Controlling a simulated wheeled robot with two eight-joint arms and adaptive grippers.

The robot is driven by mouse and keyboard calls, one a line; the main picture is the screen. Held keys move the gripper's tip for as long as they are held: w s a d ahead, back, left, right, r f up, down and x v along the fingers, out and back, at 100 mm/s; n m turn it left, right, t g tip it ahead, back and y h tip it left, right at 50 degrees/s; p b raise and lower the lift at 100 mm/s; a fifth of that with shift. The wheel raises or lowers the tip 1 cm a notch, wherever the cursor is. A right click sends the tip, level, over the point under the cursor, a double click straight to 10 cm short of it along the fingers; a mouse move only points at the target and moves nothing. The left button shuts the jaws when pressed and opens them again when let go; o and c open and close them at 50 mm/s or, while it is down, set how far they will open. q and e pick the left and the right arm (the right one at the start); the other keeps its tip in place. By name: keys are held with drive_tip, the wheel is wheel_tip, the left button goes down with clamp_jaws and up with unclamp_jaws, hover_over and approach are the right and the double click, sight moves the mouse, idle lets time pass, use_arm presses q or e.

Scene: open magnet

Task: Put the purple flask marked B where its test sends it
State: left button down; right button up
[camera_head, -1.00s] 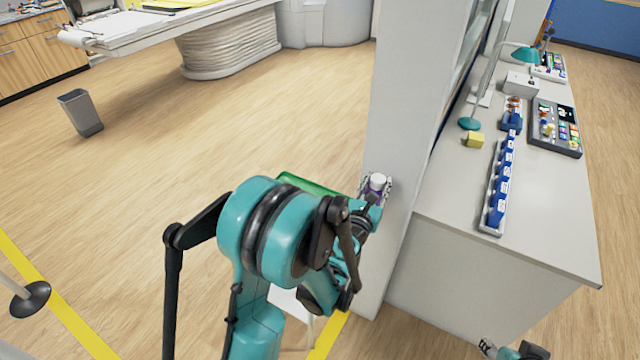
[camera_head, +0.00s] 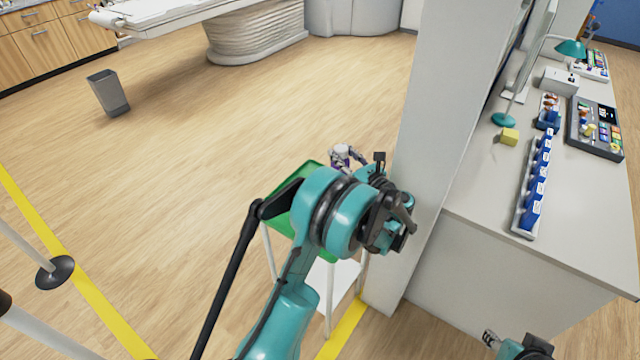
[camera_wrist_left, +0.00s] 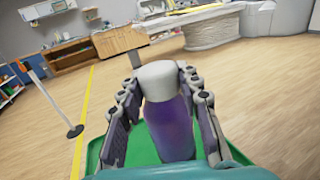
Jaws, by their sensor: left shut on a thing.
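The purple flask (camera_wrist_left: 168,125) with a white cap stands between the fingers of my left gripper (camera_wrist_left: 165,108) in the left wrist view, and the gripper is shut on it. In the head view the flask's white cap (camera_head: 341,149) shows at the far end of my left arm, beside the white pillar. No letter on the flask can be read. A green tray (camera_head: 281,222) on a white-legged stand is below and partly hidden by my arm; its green surface also shows under the flask in the left wrist view (camera_wrist_left: 140,152). My right gripper (camera_head: 490,338) shows only partly at the bottom edge.
The white pillar (camera_head: 437,130) stands just right of my left arm. The counter (camera_head: 585,225) holds a row of blue holders (camera_head: 537,185), a yellow block (camera_head: 509,137), and a grey panel tray (camera_head: 597,135). A bin (camera_head: 108,92) and open floor lie left.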

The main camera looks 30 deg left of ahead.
use_arm(q)
drive_tip(key=s+a+f+b, duration=0.3)
drive_tip(key=a+f, duration=0.2)
drive_tip(key=f, duration=0.2)
drive_tip(key=shift+s+a+f+b, duration=0.15)
drive_tip(key=shift+a+f+b, duration=0.1)
drive_tip(key=shift+f+b, duration=0.15)
drive_tip(key=shift+f, duration=0.2)
drive_tip(key=c, duration=1.1)
unclamp_jaws()
drive_tip(key=shift+o, duration=0.2)
drive_tip(key=shift+r, duration=0.1)
